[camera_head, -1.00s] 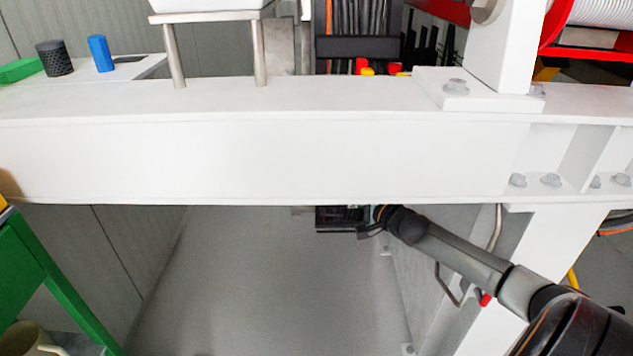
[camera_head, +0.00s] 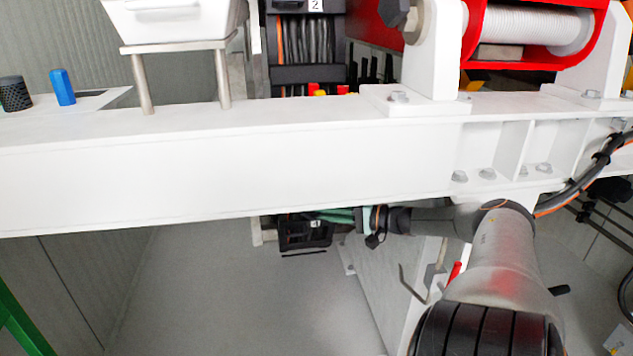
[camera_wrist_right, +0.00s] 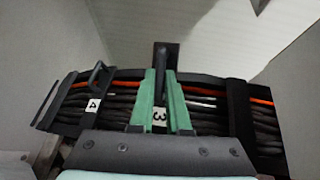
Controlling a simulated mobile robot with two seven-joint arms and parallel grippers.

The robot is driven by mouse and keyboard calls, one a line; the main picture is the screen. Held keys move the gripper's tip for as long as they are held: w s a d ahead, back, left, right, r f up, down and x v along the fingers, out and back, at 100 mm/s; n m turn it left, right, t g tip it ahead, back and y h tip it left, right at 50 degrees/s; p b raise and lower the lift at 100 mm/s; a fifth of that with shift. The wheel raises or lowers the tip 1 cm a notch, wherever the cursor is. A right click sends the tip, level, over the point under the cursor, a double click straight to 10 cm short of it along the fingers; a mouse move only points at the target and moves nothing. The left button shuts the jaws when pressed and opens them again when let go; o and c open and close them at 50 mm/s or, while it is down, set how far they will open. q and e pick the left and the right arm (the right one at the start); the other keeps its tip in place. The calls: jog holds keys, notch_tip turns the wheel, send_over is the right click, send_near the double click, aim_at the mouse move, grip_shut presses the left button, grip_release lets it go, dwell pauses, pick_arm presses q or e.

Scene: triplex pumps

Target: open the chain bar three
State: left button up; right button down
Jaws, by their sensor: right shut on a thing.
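In the right wrist view, the black chain bar three (camera_wrist_right: 165,54) stands up between the green fingers of my right gripper (camera_wrist_right: 161,76). The gripper is shut on it. A white label "3" (camera_wrist_right: 159,117) shows between the fingers, in front of the dark cable bundle. In the head view my right gripper (camera_head: 338,215) reaches left under the white beam, beside the black cable chain (camera_head: 305,236); the bar itself cannot be made out there. My left gripper is not in view.
The bar labelled "4" (camera_wrist_right: 92,105) lies left of my gripper, and another black bar (camera_wrist_right: 238,110) lies to its right. The thick white beam (camera_head: 250,170) spans above my right arm. A bent metal rod (camera_head: 411,284) is below the arm. Open floor (camera_head: 230,310) lies below left.

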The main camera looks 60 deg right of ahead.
dwell(0.5)
jog(key=c, duration=0.9)
grip_release()
